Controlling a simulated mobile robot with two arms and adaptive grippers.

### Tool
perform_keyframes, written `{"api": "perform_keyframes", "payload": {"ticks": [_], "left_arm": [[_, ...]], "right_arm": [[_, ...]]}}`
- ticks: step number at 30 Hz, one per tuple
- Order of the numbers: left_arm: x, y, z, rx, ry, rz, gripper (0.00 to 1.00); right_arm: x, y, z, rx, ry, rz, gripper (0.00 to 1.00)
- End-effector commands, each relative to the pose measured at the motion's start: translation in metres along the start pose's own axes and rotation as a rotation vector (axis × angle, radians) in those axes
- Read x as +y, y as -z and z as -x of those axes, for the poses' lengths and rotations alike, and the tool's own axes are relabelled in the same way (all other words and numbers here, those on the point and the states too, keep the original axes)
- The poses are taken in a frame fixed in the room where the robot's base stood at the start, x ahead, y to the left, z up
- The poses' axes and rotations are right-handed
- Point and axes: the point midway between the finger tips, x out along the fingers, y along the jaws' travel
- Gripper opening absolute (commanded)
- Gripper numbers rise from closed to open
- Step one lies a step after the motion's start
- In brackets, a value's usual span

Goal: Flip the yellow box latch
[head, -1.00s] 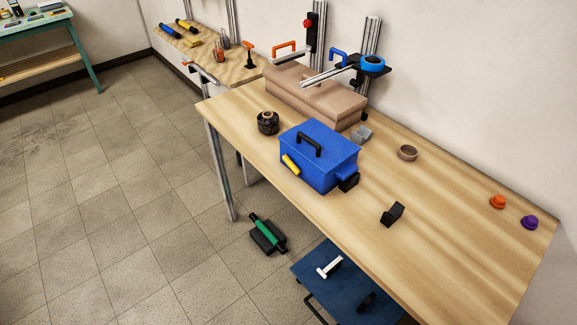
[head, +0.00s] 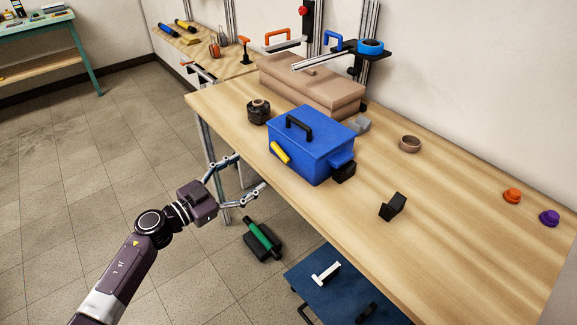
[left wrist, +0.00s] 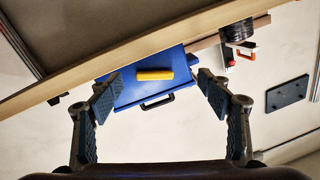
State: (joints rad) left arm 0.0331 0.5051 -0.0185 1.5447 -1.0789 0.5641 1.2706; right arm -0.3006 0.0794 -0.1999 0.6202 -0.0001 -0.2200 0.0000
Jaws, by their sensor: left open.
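A blue box (head: 308,150) with a black lid handle stands on the wooden table (head: 440,245). Its yellow latch (head: 280,153) is on the front face, towards the left, and lies tilted in the head view. My left gripper (head: 248,174) is open and empty, off the table's front edge and short of the box, pointing towards it. In the left wrist view the box (left wrist: 138,92) and the yellow latch (left wrist: 155,74) show between the open fingers, with a gap before them. My right gripper is not in view.
The table's front edge lies between my left gripper and the box. A black tape roll (head: 258,112) stands left of the box, and a black holder (head: 392,206) to its right. A green-handled tool (head: 262,238) is on the floor below.

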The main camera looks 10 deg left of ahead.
Motion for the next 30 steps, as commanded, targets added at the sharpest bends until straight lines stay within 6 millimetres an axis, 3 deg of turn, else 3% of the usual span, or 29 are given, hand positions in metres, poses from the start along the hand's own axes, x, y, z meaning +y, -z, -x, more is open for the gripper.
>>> {"api": "perform_keyframes", "payload": {"ticks": [3, 6, 21, 30], "left_arm": [[0.002, 0.021, -0.003, 0.023, -0.047, -0.035, 0.72], [0.003, 0.027, -0.008, 0.027, -0.058, -0.039, 0.72], [0.006, 0.028, -0.075, 0.027, -0.055, -0.036, 0.72], [0.007, 0.027, -0.081, 0.025, -0.055, -0.037, 0.72]], "right_arm": [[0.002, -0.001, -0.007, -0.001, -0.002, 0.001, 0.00], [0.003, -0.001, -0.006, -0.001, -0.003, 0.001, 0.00], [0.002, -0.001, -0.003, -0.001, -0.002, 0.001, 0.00], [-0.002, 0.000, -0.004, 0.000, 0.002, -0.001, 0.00]]}}
